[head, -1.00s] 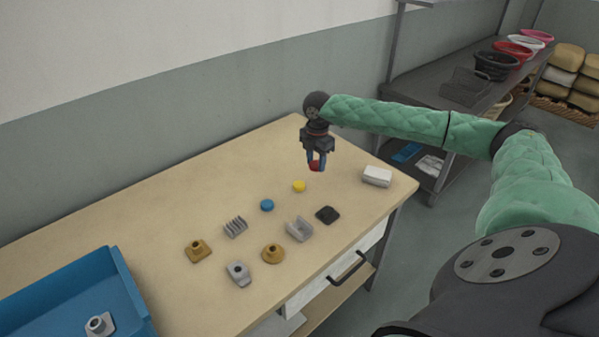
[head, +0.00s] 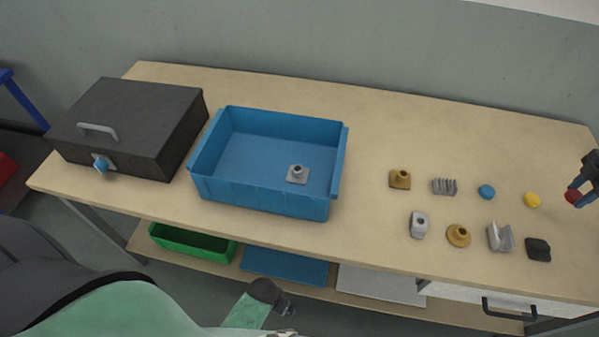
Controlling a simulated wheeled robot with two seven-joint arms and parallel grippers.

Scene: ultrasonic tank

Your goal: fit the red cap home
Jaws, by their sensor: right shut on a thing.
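The red cap (head: 573,196) is held between the fingertips of my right gripper (head: 581,190), at the right edge of the head view. The gripper is shut on it, above the table. A grey square-based part with a round open neck (head: 297,174) sits inside the blue bin (head: 338,172), near its front right corner. A blue cap (head: 487,191) and a yellow cap (head: 532,200) lie on the table left of the red cap. My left gripper (head: 288,309) shows small and dark below the table's front edge; its fingers are too unclear to judge.
A dark lidded box (head: 140,115) with a blue knob (head: 101,166) stands at the left. Two brass parts (head: 400,179) (head: 458,235), grey parts (head: 444,186) (head: 419,225) (head: 500,237) and a black block (head: 538,249) lie on the right. The table behind them is clear.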

